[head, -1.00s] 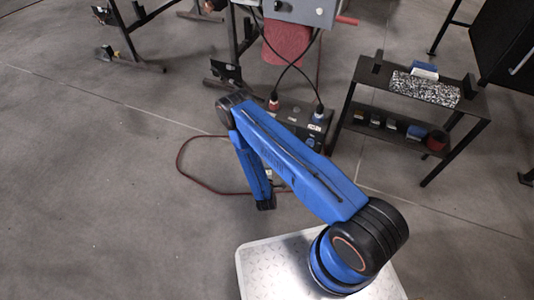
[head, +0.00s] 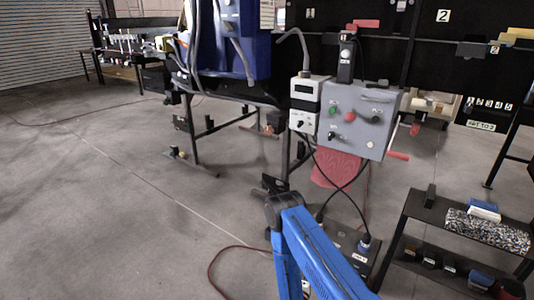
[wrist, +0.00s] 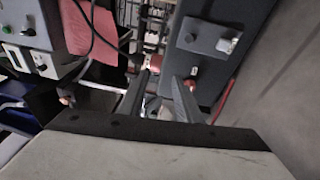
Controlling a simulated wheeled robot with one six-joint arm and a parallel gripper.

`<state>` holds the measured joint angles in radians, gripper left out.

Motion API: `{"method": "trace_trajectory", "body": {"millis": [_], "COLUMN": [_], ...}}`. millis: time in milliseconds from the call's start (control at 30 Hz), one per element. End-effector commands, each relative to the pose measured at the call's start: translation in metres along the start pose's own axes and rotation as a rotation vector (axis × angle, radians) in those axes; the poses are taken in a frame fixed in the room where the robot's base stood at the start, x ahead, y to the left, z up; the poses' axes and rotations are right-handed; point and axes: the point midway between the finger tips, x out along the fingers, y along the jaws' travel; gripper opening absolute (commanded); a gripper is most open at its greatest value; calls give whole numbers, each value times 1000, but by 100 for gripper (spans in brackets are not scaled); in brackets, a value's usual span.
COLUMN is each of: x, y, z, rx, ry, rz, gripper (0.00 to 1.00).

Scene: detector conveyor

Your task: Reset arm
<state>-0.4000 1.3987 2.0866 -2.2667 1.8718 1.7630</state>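My blue arm (head: 318,258) rises from the bottom edge of the head view, with its bend pointing toward the control boxes. My gripper is not visible in the head view. In the wrist view, the two grey fingers of my gripper (wrist: 163,78) stand apart with a gap between them and nothing held. Beyond the fingertips are red plugs and a dark box on the floor (wrist: 222,45). The box also shows behind my arm in the head view.
A grey control box (head: 358,120) and a white meter box (head: 305,103) stand ahead. A red cloth (head: 338,168) hangs below. A black shelf (head: 425,212) stands at the right. A red cable loops on the floor. The floor (head: 100,200) at left is clear.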

Motion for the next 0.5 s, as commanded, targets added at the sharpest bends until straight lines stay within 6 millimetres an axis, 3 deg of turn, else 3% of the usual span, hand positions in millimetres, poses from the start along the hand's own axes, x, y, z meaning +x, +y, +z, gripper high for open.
{"method": "trace_trajectory", "body": {"millis": [33, 200, 500], "x": [11, 39, 65], "y": [21, 80, 179], "z": [5, 30, 85], "rx": [-12, -63, -124], "ry": [-41, -190, -453], "rz": [13, 30, 14], "gripper": [31, 31, 31]}}
